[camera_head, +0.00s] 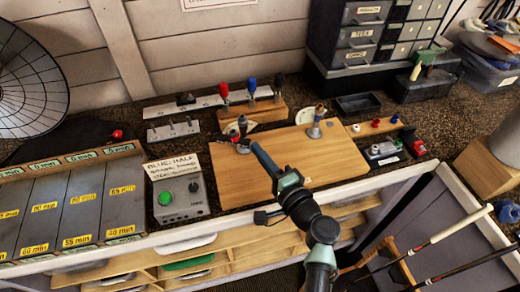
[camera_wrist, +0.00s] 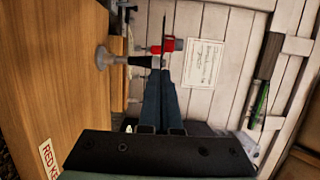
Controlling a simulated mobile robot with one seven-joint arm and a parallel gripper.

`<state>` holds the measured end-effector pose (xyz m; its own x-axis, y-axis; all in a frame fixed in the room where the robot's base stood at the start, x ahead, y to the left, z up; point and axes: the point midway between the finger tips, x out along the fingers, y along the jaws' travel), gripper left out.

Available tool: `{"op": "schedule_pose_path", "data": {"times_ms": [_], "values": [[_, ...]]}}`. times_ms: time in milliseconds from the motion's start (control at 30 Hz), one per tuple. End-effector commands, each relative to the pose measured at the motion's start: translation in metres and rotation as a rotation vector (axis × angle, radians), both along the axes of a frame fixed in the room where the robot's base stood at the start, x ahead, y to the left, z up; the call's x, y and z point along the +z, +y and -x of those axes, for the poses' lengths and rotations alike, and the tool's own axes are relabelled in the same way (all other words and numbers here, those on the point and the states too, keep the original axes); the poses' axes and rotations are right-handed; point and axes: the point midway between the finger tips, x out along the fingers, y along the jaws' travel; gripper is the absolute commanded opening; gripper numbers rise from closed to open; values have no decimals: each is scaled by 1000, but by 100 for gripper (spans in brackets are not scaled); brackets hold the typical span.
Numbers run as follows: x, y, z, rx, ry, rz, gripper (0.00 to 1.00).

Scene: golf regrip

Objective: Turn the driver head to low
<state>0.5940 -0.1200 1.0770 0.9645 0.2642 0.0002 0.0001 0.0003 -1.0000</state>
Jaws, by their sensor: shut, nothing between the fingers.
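My gripper (camera_head: 257,147) is shut, with its blue fingers above the left part of the wooden board (camera_head: 280,175). In the wrist view the finger tips (camera_wrist: 164,74) are together, beside the dark stem of a grey round-based piece (camera_wrist: 105,57). I cannot tell whether they touch it. In the head view a small grey and red piece (camera_head: 241,147) is on the board's left edge near the tips. A post with a grey base (camera_head: 314,130) stands on the board's far right. I cannot tell for sure which piece is the driver head, and no low mark is readable.
A wooden rack (camera_head: 262,110) with red, blue and black-handled tools stands behind the board. A grey box with a green button (camera_head: 181,198) and a handwritten card (camera_head: 171,166) are at left. A dark tray (camera_head: 357,104) and drawers (camera_head: 365,35) are at back right. The board's middle is clear.

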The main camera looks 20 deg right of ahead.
Motion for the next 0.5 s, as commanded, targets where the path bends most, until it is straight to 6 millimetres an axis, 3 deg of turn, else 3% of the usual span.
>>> {"op": "schedule_pose_path", "data": {"times_ms": [267, 500], "values": [[-1, 1, 0, 1, 0, 0, 0], [-2, 19, -4, 1, -1, 2, 0]]}}
